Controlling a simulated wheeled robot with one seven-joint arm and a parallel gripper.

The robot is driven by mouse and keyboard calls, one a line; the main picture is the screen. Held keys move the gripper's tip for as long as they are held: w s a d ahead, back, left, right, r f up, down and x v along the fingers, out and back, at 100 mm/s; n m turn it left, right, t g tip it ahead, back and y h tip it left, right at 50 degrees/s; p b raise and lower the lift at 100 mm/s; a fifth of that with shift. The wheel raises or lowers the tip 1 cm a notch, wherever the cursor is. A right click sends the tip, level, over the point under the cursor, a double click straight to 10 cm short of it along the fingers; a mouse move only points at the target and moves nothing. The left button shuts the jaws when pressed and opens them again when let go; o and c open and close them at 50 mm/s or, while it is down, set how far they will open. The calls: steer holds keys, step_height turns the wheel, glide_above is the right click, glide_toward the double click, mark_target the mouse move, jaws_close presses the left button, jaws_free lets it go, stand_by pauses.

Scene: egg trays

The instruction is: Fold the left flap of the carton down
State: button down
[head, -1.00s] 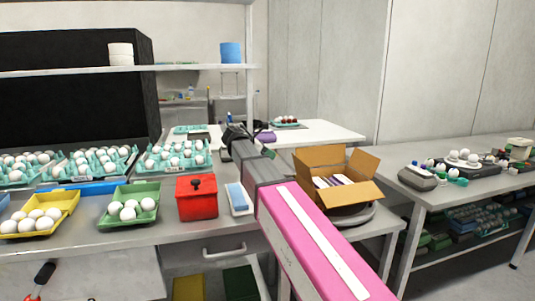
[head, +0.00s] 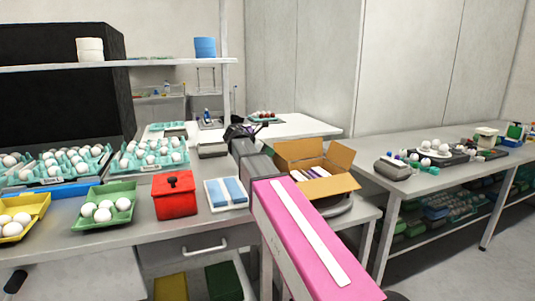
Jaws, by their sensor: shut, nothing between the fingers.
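The open brown carton (head: 318,192) sits right of my arm, on a dark round base. Its back flap (head: 297,150) stands up, its right flap (head: 341,154) leans up and outward, and its front flap (head: 331,187) is spread outward. The carton's left side is partly behind my arm, and I cannot make out the left flap clearly. Several white and purple items (head: 308,174) show inside. My gripper (head: 240,131) is the small dark end of the arm, shut and empty, beyond and left of the carton, apart from it.
Egg trays (head: 128,209) fill the left bench. The right table (head: 405,181) holds eggs and tools. Open floor shows at the lower right.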

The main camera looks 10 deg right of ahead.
steer(key=shift+d+r, duration=0.1)
steer(key=shift+d+r+y, duration=0.1)
steer(key=shift+d+y, duration=0.15)
steer(key=shift+y, duration=0.15)
steer(key=shift+w+d, duration=0.1)
